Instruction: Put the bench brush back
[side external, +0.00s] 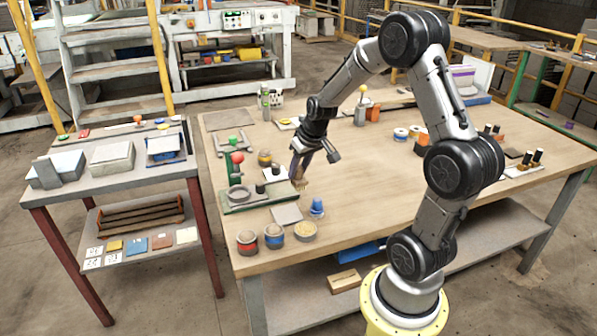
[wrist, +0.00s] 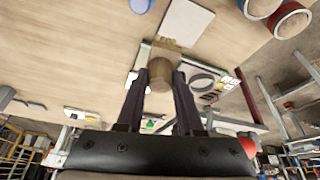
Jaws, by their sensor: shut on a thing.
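My gripper (side external: 299,167) is shut on the bench brush and points down over the left part of the workbench, beside the green-based fixture. In the wrist view the bench brush (wrist: 161,75) is a brown, round-ended wooden piece between the two dark fingers of my gripper (wrist: 160,82), with a tan bristly end beyond. In the side view only its tan lower end (side external: 299,183) shows below the fingers. I cannot tell whether it touches the bench. Its resting place is not clearly identifiable.
The green fixture (side external: 262,201) carries a ring, dark posts and a red-knobbed clamp. A grey plate (side external: 286,214), a blue piece (side external: 317,208) and several round tins (side external: 274,235) stand near the front.

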